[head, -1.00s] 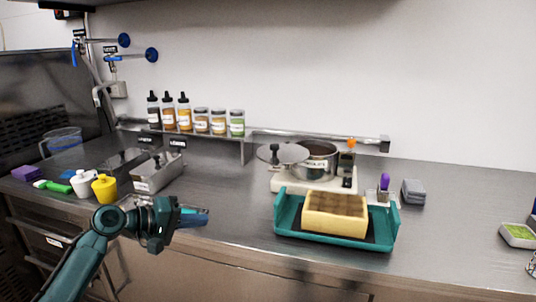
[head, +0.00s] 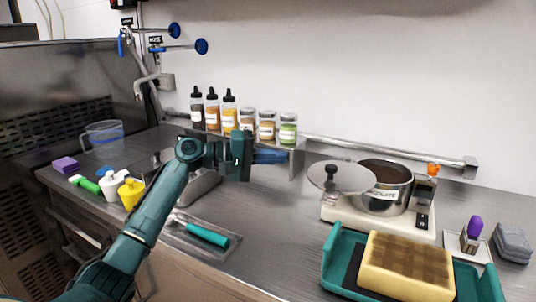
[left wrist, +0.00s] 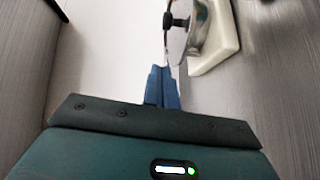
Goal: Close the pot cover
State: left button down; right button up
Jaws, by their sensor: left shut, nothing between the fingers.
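The steel pot (head: 384,188) stands on a white base (head: 350,218) at the right of the head view, its top uncovered. Its round metal cover (head: 345,177) with a black knob (head: 331,170) stands out to the left of the pot, beside the opening. My left gripper (head: 284,156) is shut and empty, left of the cover and apart from it. In the left wrist view, the blue fingers (left wrist: 163,88) are together, with the cover (left wrist: 178,40), its knob and the pot (left wrist: 199,25) beyond them. My right gripper is not in view.
A teal tray (head: 335,262) with a yellow block (head: 408,268) is in front of the pot. Bottles and jars (head: 240,118) stand on the back shelf. A teal-handled tool (head: 207,235) lies near the counter's front edge. A purple-topped item (head: 471,232) is at right.

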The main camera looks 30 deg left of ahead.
aim_at(311, 177)
pick_arm(q)
jog(key=shift+w+d+f+p, duration=0.25)
jog(key=shift+w+d, duration=0.2)
jog(key=shift+d, duration=0.9)
jog(key=shift+w+d+f+p, duration=0.25)
jog(key=shift+w+d, duration=0.2)
jog(key=shift+d, duration=0.9)
jog(key=shift+w+d+f+p, duration=0.15)
jog(key=shift+w+d+p, duration=0.25)
jog(key=shift+d, duration=0.95)
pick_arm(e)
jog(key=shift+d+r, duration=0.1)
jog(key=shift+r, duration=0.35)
pick_arm(q)
jog(key=shift+d, duration=0.1)
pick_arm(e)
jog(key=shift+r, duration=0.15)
